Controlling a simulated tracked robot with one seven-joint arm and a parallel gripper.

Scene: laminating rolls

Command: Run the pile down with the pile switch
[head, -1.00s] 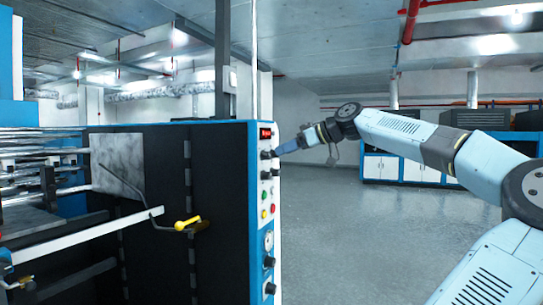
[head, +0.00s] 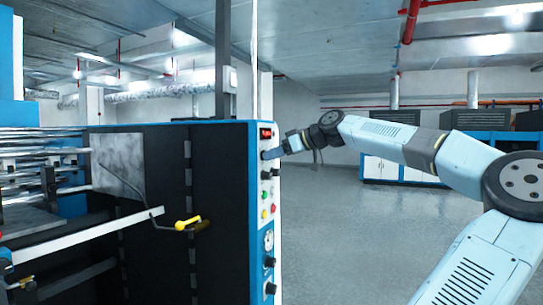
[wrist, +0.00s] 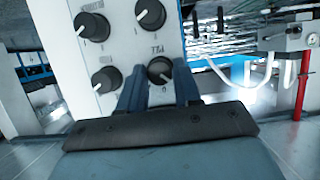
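The blue-edged white control panel (head: 264,215) stands at the end of the black machine. In the wrist view, a black knob (wrist: 160,72) with a short label beside it that seems to read PILE sits between my fingertips. It appears to be the pile switch. My gripper (wrist: 160,76) has its two blue fingers apart, one on each side of this knob; I cannot tell if they touch it.
Other black knobs (wrist: 151,14) sit close by on the panel in the wrist view. A yellow-handled crank (head: 187,224) sticks out at the left. The floor at right is clear.

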